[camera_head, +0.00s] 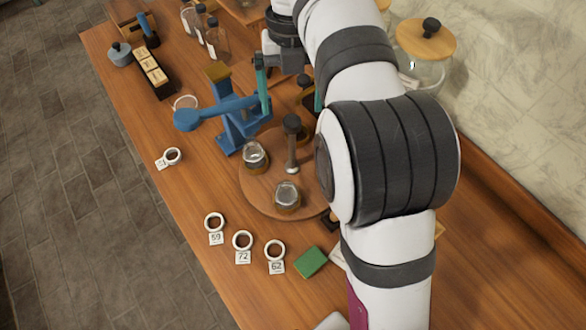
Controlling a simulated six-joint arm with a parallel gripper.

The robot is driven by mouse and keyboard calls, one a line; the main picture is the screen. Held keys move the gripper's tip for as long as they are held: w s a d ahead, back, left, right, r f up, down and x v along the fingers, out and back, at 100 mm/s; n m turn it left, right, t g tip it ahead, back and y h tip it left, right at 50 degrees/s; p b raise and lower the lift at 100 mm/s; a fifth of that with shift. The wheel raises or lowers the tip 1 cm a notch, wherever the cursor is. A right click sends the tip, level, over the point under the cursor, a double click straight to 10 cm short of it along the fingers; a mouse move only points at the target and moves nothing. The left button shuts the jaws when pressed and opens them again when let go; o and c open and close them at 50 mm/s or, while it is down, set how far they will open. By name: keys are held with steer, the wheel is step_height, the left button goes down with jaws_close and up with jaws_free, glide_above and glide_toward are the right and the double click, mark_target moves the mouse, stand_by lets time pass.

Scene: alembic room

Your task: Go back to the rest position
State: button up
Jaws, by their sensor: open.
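My gripper (290,92) is in the upper middle of the head view, at the end of my white and grey arm. Its teal fingers are apart, one beside the right end of a blue balance-like stand (235,122), the other partly hidden by my arm. I see nothing held between them, though the space there is partly covered. I cannot tell if the near finger touches the stand.
A round wooden board (250,192) holds two glass jars and a dark-knobbed post. Ringed number tags (243,244) and a green block (310,262) lie nearer. Bottles (215,42) and a dark block rack (153,72) stand farther back. A large lidded jar (425,45) stands right.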

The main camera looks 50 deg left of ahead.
stand_by(0.3)
steer(key=w+d+r+n+y, duration=0.1)
steer(key=w+d+r+n, duration=0.2)
steer(key=d, duration=0.8)
steer(key=w+d+r+n, duration=0.1)
steer(key=w+d+n, duration=0.3)
steer(key=d, duration=0.7)
steer(key=s+d+f+n+y, duration=0.1)
steer(key=s+d+f+n, duration=0.2)
steer(key=s+d+n, duration=0.3)
steer(key=s+d+f+n+y, duration=0.1)
steer(key=s+d+f+n, duration=0.2)
steer(key=s+d+n, duration=0.3)
steer(key=s+d, duration=0.2)
steer(key=d, duration=0.2)
steer(key=shift+d+f+t, duration=0.25)
steer(key=shift+f+t, duration=0.05)
steer(key=shift+f, duration=0.1)
